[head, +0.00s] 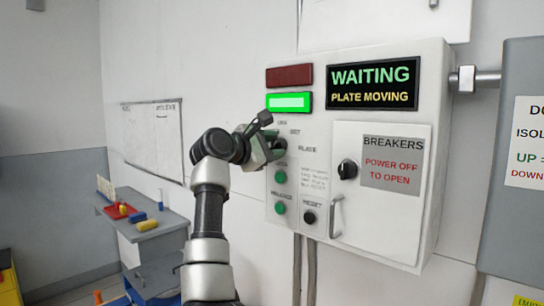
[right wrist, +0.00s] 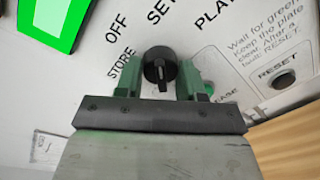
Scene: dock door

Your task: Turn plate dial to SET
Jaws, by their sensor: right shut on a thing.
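The plate dial, a black round knob (right wrist: 160,68), sits on the grey-white control box (head: 435,110), with the printed words OFF, STORE and SET around it in the right wrist view. My right gripper (head: 272,147) reaches the box's left side in the head view and mostly hides the dial there. Its green fingers (right wrist: 166,82) are shut on the knob, one on each side. The knob's ridge runs roughly up and down in the right wrist view; I cannot tell surely which word it marks. My left gripper is not in view.
The display (head: 373,84) reads WAITING, PLATE MOVING. The green lamp (head: 290,102) is lit and the red lamp (head: 289,75) is dark. A breaker door (head: 385,225) is to the right.

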